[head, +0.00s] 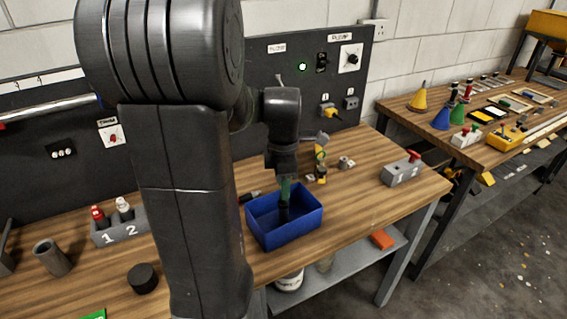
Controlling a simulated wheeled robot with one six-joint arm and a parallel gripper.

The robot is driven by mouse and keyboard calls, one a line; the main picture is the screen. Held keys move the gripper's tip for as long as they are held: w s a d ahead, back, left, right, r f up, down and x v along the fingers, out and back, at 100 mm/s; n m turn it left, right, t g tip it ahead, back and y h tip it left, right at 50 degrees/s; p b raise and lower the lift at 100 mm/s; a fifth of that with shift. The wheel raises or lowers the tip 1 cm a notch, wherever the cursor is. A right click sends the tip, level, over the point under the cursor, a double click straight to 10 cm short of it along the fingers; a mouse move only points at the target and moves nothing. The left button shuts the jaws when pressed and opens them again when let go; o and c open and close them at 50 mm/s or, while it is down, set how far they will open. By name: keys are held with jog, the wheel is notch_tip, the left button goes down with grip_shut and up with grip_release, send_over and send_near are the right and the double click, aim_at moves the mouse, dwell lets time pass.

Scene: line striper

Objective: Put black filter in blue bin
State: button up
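The blue bin (295,232) stands open-topped on the wooden workbench, near its front edge. My gripper (285,182) points down over the bin. Below it a narrow green part and a dark piece (284,212) reach down inside the bin walls. I cannot tell whether the dark piece is the black filter or part of my gripper. The fingers are too small and dark to show whether they are open or shut. A short black cylinder (143,278) stands on the bench at the lower left, well apart from the bin.
A grey block with a red knob (402,170) sits right of the bin. Small brass and yellow fittings (321,168) stand behind it. A grey holder marked 1 and 2 (119,230) and a grey cup (52,257) are at left.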

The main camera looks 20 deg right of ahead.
notch_tip(320, 180, up, 9)
dwell(0.3)
